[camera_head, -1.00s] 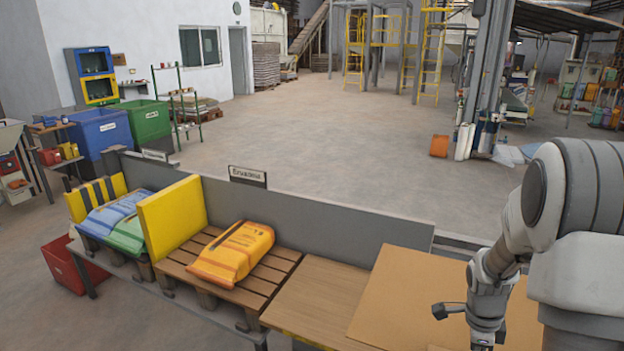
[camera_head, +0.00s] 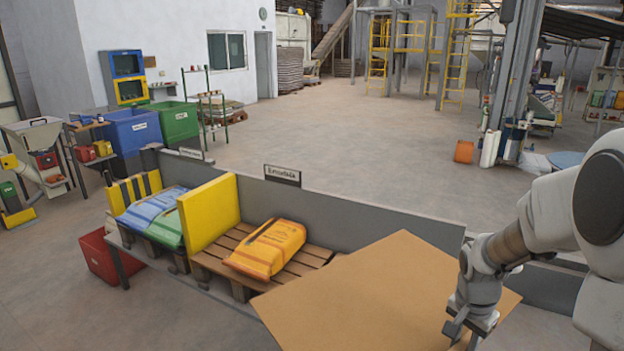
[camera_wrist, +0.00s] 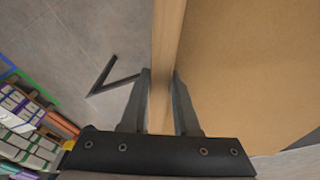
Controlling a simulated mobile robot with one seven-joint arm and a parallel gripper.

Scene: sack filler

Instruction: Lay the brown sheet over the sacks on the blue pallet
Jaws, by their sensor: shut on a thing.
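The brown sheet (camera_head: 385,290) is a large flat board in front of me. A blue sack (camera_head: 152,212) and a green sack (camera_head: 168,232) lie on a pallet at the left. An orange sack (camera_head: 268,247) lies on a brown slatted pallet (camera_head: 215,262). I cannot make out a blue pallet.
A yellow upright panel (camera_head: 209,217) stands between the two pallets. A low grey wall (camera_head: 350,217) with a small sign runs behind them. A striped yellow-black board (camera_head: 133,190) stands at the left end, and a red bin (camera_head: 100,256) is on the floor.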

